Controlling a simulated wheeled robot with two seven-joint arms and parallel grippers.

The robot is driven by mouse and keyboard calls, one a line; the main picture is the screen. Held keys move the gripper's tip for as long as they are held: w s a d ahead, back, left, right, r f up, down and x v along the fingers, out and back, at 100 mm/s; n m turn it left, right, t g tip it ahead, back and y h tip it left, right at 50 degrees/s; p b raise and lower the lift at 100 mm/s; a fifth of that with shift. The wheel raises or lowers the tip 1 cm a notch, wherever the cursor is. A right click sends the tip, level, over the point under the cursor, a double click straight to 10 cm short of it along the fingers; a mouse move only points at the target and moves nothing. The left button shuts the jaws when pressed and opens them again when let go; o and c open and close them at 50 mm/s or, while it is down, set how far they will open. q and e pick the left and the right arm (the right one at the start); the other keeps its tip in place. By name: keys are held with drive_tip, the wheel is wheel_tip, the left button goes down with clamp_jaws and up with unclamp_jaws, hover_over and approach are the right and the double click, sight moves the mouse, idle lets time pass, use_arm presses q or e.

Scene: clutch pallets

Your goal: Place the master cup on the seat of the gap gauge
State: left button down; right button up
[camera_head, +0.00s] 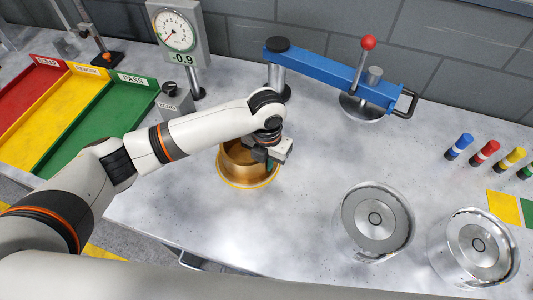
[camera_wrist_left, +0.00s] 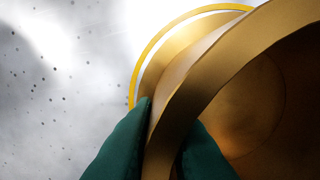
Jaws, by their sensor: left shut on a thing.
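The gold master cup (camera_head: 236,170) stands open side up on the bench in the head view, within a yellow ring. Its wall (camera_wrist_left: 225,75) fills much of the left wrist view. My left gripper (camera_head: 270,157) is at the cup's right rim. Its green fingers (camera_wrist_left: 160,150) are on either side of the wall, shut on it. A dial gauge (camera_head: 176,32) with a display reading -0.9 stands at the back left. A blue arm (camera_head: 330,75) with a red-knobbed lever has a round metal disc (camera_head: 364,110) below it. I cannot tell which part is the gauge seat. My right gripper is not in view.
Red, yellow and green trays (camera_head: 100,123) lie at the left. A ZERO box (camera_head: 175,102) stands near the dial. Two round metal parts (camera_head: 376,220) (camera_head: 475,245) sit at the right front, with several coloured pegs (camera_head: 485,152) behind. The bench (camera_head: 320,150) right of the cup is clear.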

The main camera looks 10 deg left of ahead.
use_arm(q)
drive_tip(key=c, duration=1.4)
unclamp_jaws()
drive_tip(key=shift+s, duration=0.1)
drive_tip(key=shift+c, duration=0.2)
wheel_tip(320, 180, up, 11)
drive_tip(key=shift+d+f+b, duration=0.1)
drive_tip(key=shift+b, duration=1.1)
drive_tip(key=shift+r, duration=0.7)
